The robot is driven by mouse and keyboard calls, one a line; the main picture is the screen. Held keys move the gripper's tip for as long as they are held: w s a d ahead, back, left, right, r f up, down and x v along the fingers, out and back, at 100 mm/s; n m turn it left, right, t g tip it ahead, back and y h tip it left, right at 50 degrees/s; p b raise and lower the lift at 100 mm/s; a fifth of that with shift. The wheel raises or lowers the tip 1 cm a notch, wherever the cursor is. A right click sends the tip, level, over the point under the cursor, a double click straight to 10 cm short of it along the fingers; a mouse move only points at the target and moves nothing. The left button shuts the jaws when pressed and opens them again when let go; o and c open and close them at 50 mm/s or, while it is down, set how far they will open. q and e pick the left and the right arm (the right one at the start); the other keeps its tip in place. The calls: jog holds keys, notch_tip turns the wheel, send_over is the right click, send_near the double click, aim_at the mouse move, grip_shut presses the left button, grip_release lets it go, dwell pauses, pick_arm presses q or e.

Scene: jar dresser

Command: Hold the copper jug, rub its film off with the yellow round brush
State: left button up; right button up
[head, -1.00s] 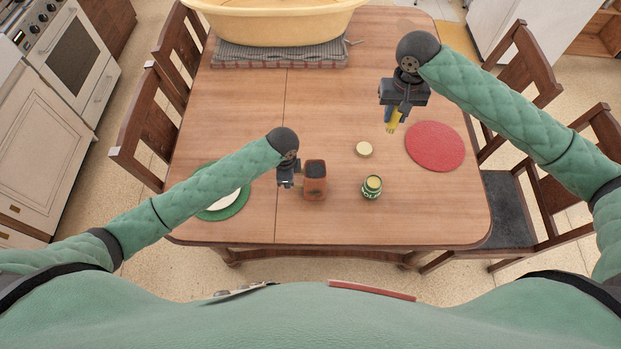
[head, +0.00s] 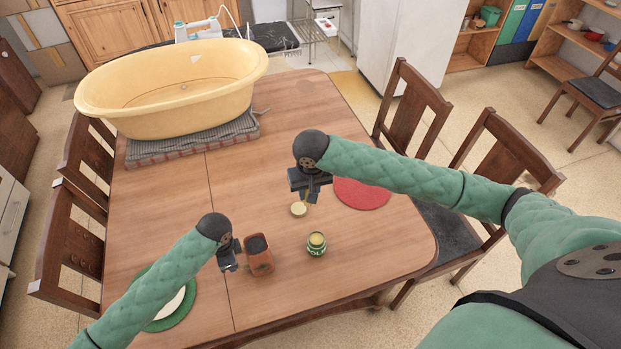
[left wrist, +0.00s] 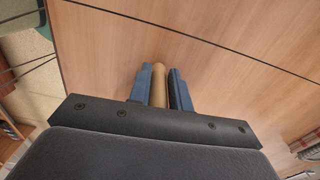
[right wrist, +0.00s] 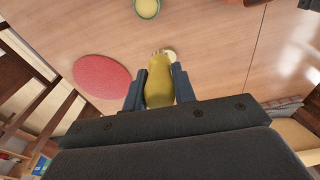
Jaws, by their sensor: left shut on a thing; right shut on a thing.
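The copper jug (head: 260,262) stands on the table near its front edge, reddish brown with a dark opening. My left gripper (head: 234,257) is at its left side, shut on it. In the left wrist view a tan-brown strip of the jug (left wrist: 159,85) shows between the fingers; the rest is hidden. My right gripper (head: 311,192) is above the table, shut on the yellow round brush (right wrist: 159,85). The brush is clear of the jug, above and close to a pale round lid (head: 298,209). Any film on the jug is too small to make out.
An open green jar (head: 317,246) stands right of the jug. A red round mat (head: 362,194) lies behind it, partly covered by my right arm. A green mat (head: 182,311) with a white plate is at front left. A yellow tub (head: 175,100) stands at the back. Chairs line both sides.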

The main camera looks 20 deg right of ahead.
jog(key=s+a+f+t, duration=0.7)
jog(key=s+a+f, duration=0.3)
jog(key=s+a, duration=0.5)
jog(key=s+a+f+t, duration=0.1)
jog(key=a+f, duration=0.1)
jog(key=f, duration=0.1)
jog(key=s+a+f+t, duration=0.1)
jog(key=f, duration=0.2)
jog(key=s+a+f, duration=0.2)
jog(key=f, duration=0.1)
jog(key=shift+a+f+n+t+y, duration=0.2)
jog(key=shift+a+n+t+y, duration=0.1)
jog(key=shift+a+t, duration=0.1)
jog(key=shift+w, duration=1.75)
jog(key=shift+w, duration=0.35)
jog(key=shift+f, duration=0.1)
